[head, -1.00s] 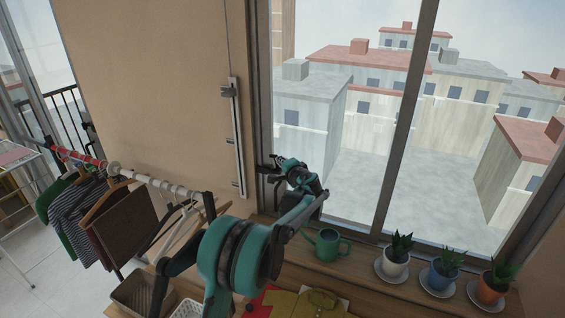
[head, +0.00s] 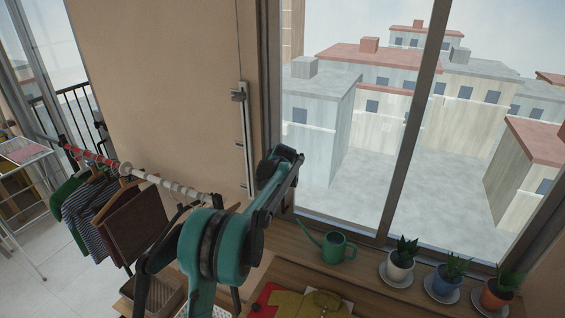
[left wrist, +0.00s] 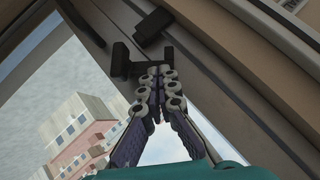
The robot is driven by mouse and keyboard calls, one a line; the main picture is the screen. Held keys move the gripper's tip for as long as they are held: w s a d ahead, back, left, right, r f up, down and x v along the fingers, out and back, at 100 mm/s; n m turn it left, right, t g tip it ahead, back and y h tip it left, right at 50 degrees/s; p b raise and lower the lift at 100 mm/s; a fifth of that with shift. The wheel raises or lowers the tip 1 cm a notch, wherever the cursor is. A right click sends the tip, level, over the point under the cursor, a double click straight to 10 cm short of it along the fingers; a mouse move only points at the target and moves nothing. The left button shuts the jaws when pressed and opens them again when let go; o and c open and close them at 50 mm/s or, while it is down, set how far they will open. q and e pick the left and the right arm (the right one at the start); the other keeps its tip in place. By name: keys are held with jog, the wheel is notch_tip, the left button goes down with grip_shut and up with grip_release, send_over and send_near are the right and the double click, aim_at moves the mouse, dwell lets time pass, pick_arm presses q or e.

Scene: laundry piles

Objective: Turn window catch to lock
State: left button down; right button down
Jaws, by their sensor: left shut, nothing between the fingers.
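In the left wrist view, dark parts that look like the window catch sit on the grey window frame (left wrist: 225,70). One is a short block, the catch handle (left wrist: 152,26). Just below it is a dark bracket-like piece (left wrist: 122,58). My left gripper (left wrist: 158,74) is shut and empty, its tips just below and close to these parts. I cannot tell whether they touch. In the head view my left arm covers the lower left of the window frame (head: 268,85), so the catch and fingertips are hidden there. My right gripper is in neither view.
A green watering can (head: 335,248) and potted plants (head: 400,265) stand on the wooden sill. A clothes rail (head: 150,178) with hanging garments is at left. Folded clothes (head: 300,302) lie below. A metal rail fitting (head: 244,140) runs up the wall.

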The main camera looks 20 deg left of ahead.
pick_arm(q)
jog(key=a+n+h, duration=0.1)
jog(key=a+f+h, duration=0.1)
jog(key=h, duration=0.1)
jog(key=shift+a+f+n+g, duration=0.1)
jog(key=shift+f+n+g, duration=0.1)
jog(key=shift+n+g, duration=0.15)
jog(key=shift+r, duration=0.1)
dwell(0.4)
jog(key=shift+r+p, duration=0.55)
jog(key=shift+r, duration=0.2)
